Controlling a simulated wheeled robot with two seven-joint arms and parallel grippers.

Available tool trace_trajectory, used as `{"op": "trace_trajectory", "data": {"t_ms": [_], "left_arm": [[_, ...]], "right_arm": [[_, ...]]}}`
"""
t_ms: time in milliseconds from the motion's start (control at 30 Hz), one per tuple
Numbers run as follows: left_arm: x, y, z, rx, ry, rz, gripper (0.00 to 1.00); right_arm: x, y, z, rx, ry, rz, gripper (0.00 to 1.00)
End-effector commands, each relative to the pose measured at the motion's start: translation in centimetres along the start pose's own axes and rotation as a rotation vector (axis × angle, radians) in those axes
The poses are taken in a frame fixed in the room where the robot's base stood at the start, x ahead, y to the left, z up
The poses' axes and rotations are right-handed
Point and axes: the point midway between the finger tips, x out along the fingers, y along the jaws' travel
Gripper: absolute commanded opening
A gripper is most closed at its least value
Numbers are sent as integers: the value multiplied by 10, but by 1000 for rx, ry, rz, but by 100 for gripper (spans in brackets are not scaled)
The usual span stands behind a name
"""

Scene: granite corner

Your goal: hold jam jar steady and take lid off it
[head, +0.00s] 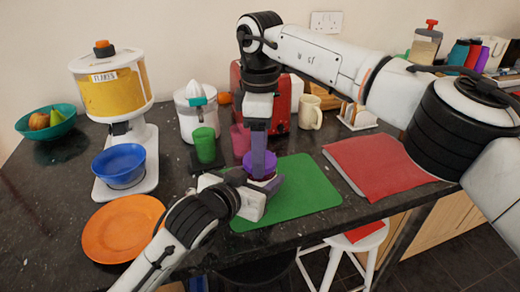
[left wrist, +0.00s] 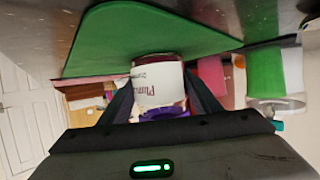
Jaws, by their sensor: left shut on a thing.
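The jam jar (left wrist: 158,82) has a white label with "Plum" lettering and stands on the green mat (head: 312,190). Its purple lid (head: 271,160) is on top and also shows in the left wrist view (left wrist: 165,113). My left gripper (head: 258,190) is low beside the jar. In the left wrist view its two fingers (left wrist: 158,95) flank the jar and are shut on it. My right gripper (head: 260,165) points straight down from above, with a finger in front of the lid. Its other finger is hidden, so its grip on the lid cannot be told.
A green cup (head: 204,145) and a pink cup (head: 240,140) stand behind the jar. An orange plate (head: 123,228) and a blue bowl (head: 119,165) are at left. A red toaster (head: 284,100) and a cream mug (head: 310,112) stand behind. A red folder-like item (head: 385,165) lies right.

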Motion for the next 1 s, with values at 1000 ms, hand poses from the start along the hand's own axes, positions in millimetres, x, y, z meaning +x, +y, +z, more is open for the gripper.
{"op": "trace_trajectory", "data": {"t_ms": [1000], "left_arm": [[0, 0, 1, 0, -1, 0, 0]], "right_arm": [[-2, 0, -1, -1523, 0, 0, 29]]}}
